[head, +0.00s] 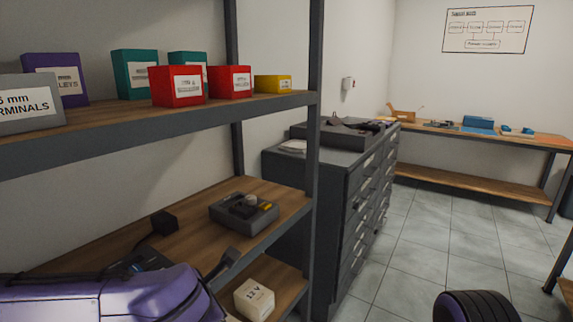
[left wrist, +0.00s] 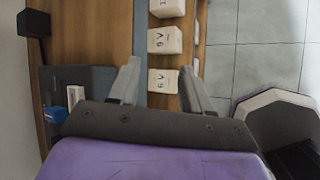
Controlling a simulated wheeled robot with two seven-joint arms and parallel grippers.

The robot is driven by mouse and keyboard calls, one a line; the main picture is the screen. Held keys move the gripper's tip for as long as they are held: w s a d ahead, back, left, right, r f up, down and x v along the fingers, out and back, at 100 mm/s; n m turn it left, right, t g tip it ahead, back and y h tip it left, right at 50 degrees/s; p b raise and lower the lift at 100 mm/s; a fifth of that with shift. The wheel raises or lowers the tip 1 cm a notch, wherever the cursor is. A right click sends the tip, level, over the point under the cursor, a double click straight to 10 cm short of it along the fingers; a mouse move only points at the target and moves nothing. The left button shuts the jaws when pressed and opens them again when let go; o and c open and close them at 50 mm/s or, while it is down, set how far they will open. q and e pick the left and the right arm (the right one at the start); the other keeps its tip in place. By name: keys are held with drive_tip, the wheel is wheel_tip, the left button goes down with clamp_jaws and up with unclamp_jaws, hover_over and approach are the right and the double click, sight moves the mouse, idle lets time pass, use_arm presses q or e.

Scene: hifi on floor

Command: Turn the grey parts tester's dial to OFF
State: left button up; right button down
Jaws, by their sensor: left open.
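The grey parts tester (head: 232,219) sits on the middle shelf in the head view. Its top carries a pale round knob (head: 251,200), a dark part and a small yellow patch. The dial's setting is too small to read. My left gripper (head: 222,264) is at the shelf's front edge, nearer to me than the tester and apart from it. In the left wrist view its two fingers (left wrist: 158,86) are spread with nothing between them, above the shelf's front edge. The tester is not clearly seen in that view. My right gripper is out of view.
A black cube (head: 164,222) with a cable stands left of the tester. White voltage boxes, one marked 12 V (head: 255,299), sit on the lower shelf. A shelf post (head: 313,170) rises right of the tester. Coloured boxes fill the upper shelf (head: 130,120). A drawer cabinet (head: 350,210) stands beyond.

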use_arm(q)
drive_tip(key=s+f+m+g, duration=0.1)
drive_tip(key=s+f+m, duration=0.3)
drive_tip(key=f, duration=0.8)
drive_tip(key=s+f+m, duration=0.3)
drive_tip(key=f+m, duration=0.3)
drive_tip(key=f, duration=0.5)
drive_tip(key=s+a+f+m+g+y, duration=0.1)
drive_tip(key=s+a+f+m, duration=0.3)
drive_tip(key=s, duration=0.5)
drive_tip(key=s+a+f+m+g+y, duration=0.2)
drive_tip(key=s+a+f+m, duration=0.3)
drive_tip(key=s+a+f, duration=0.4)
drive_tip(key=shift+s+a+f+g, duration=0.25)
drive_tip(key=shift+s+a+g, duration=0.35)
drive_tip(key=shift+a, duration=0.65)
drive_tip(key=shift+s, duration=0.1)
